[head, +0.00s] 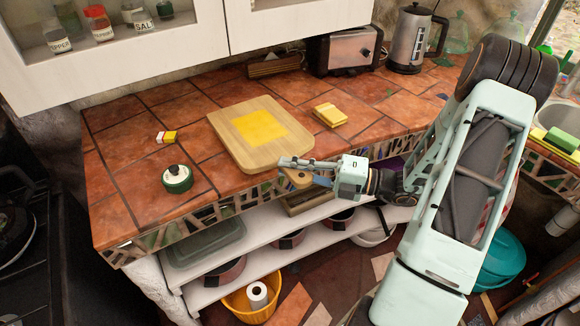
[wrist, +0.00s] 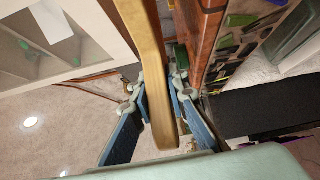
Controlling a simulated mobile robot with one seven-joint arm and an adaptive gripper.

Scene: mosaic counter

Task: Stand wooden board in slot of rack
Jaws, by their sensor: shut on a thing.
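The wooden board (head: 231,138) is pale, with a yellow square on its face. In the head view it is roughly level at the front of the counter, its near side by the mosaic edge. In the wrist view the board (wrist: 148,70) is edge-on between the blue finger pads. My gripper (head: 302,172) is shut on its near side; the wrist view shows the gripper (wrist: 160,95) with one finger on each side. Whether the board touches the counter is unclear. A low brown wooden rack (head: 272,67) stands at the back wall, left of the toaster; its slots are hard to make out.
A toaster (head: 345,50) and kettle (head: 409,42) stand at the back. A yellow block (head: 330,115) lies right of the board. A green-and-white round container (head: 177,179) and small yellow-red box (head: 166,137) lie left. A white cabinet (head: 130,50) overhangs the back left.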

